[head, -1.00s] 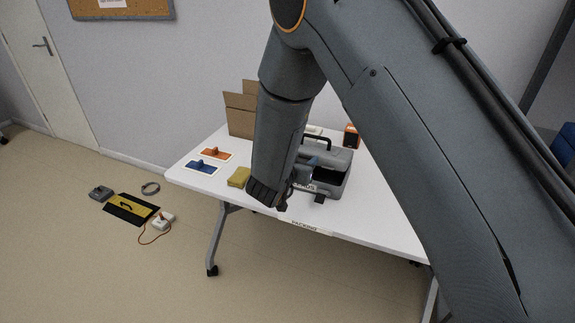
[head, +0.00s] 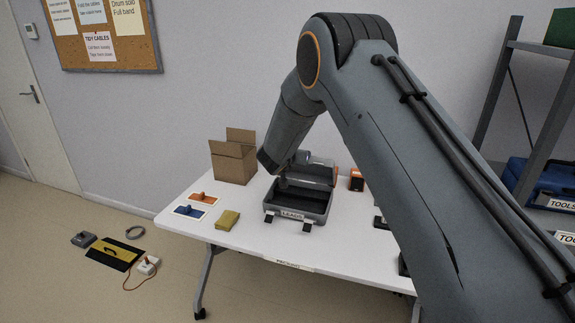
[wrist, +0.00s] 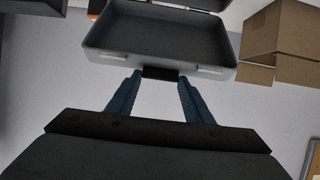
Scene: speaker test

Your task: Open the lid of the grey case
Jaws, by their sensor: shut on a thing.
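The grey case (head: 315,216) stands on the white table with its front label facing me. Its lid (head: 308,180) is raised at the back and the dark inside of the case shows; two dark latches hang at the front. In the wrist view, a light-rimmed dark hollow, which looks like the inside of the lid (wrist: 165,35), fills the top. My gripper (wrist: 160,76) has its blue fingers on either side of a dark tab (wrist: 160,72) at the lid's edge. In the head view the fingertips are mostly hidden behind the lid and my arm.
An open cardboard box (head: 233,162) stands left of the case. A yellow block (head: 228,219), a blue piece (head: 188,211) and an orange piece (head: 201,198) lie at the table's left. An orange-and-black item (head: 356,181) is behind right. My arm hides the table's right side.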

